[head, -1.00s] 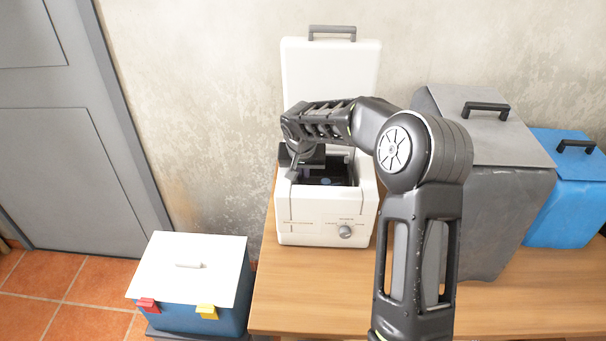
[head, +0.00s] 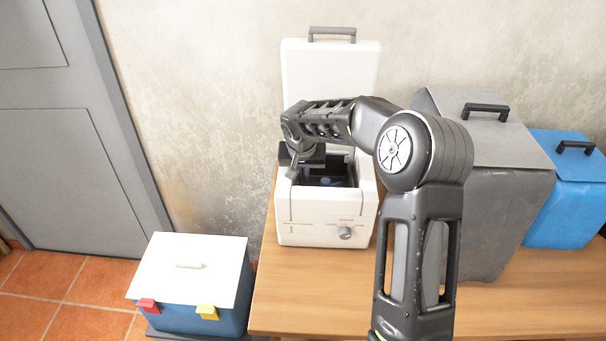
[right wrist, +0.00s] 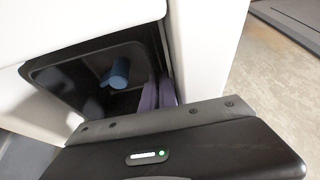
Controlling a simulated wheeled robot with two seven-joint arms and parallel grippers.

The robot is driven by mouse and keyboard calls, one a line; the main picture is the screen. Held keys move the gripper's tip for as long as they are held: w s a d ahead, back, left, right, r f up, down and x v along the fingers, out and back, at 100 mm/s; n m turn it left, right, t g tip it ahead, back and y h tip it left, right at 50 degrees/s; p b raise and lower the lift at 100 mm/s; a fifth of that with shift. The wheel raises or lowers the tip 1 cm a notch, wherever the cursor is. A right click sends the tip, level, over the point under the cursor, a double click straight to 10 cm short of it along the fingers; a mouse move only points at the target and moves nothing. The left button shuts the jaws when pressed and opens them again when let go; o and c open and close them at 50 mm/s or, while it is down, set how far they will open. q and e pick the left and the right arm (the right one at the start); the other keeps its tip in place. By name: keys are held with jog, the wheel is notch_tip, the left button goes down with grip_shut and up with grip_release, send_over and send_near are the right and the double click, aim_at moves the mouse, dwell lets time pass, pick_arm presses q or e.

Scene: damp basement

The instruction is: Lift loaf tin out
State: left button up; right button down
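The loaf tin (right wrist: 92,72) is a dark, open box inside the white bread maker (head: 300,226), whose lid stands up. A blue cylinder-shaped piece (right wrist: 117,73) sits in the tin. My right gripper (head: 307,172) points down into the opening, at its left side in the head view. In the right wrist view two narrow purple finger parts (right wrist: 158,96) show close together by the tin's wall. My gripper body hides their lower part, so I cannot tell whether they grip the wall. My left gripper is not in view.
The raised lid (head: 330,70) stands behind the opening. A grey lidded bin (head: 490,200) and a blue lidded box (head: 568,195) stand to the right on the wooden table (head: 300,300). A blue box with a white lid (head: 190,265) is lower left. The table front is clear.

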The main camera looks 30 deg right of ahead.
notch_tip(320, 180, up, 14)
jog(key=p, duration=0.8)
jog(key=shift+r, duration=0.25)
jog(key=shift+f, duration=0.1)
